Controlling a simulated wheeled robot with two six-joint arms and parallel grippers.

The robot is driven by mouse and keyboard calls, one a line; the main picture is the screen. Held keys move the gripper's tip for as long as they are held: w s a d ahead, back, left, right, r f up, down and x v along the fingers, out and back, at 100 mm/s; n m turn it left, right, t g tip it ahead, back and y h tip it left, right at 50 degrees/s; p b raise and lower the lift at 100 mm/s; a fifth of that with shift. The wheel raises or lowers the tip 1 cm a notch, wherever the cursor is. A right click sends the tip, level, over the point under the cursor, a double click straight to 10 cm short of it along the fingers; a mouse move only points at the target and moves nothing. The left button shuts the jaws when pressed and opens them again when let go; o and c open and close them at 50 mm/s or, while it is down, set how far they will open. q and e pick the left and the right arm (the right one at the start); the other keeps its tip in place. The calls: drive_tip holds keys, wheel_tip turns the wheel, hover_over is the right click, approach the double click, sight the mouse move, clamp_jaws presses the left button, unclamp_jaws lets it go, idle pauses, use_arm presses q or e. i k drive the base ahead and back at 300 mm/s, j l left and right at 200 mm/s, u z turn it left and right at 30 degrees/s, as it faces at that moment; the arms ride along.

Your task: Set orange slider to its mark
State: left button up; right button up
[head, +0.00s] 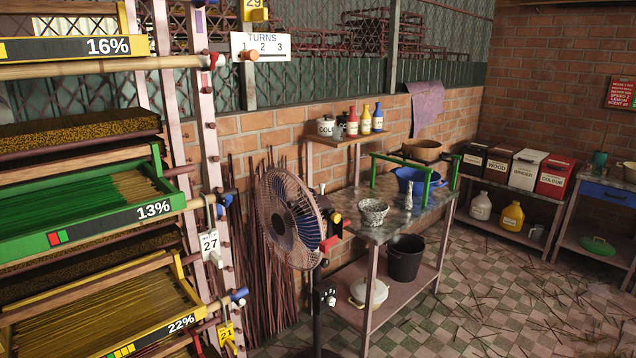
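A small orange knob (250,55) shows at the lower left of the white TURNS sign (262,45), which is numbered 1, 2 and 3. I cannot tell whether this knob is the orange slider, and I see no mark that is clearly its own. Neither of my grippers shows in the head view.
A drying rack stands at left with a green tray (103,222) labelled 13% and a yellow tray (160,338) labelled 22%. A standing fan (285,215) is beside it. A worktable (400,222) stands right of the fan. Littered checkered floor (490,290) is open at lower right.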

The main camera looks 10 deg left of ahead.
sight(252, 54)
drive_tip(key=u, duration=0.45)
drive_tip(key=i+u, duration=0.15)
drive_tip(key=u, duration=0.7)
drive_tip(key=i+l+u, duration=0.1)
drive_tip(key=u, duration=0.35)
drive_tip(key=i+l+u, duration=0.1)
drive_tip(key=u, duration=0.35)
drive_tip(key=z, duration=1.6)
drive_tip(key=u, duration=1.6)
drive_tip(key=z, duration=0.85)
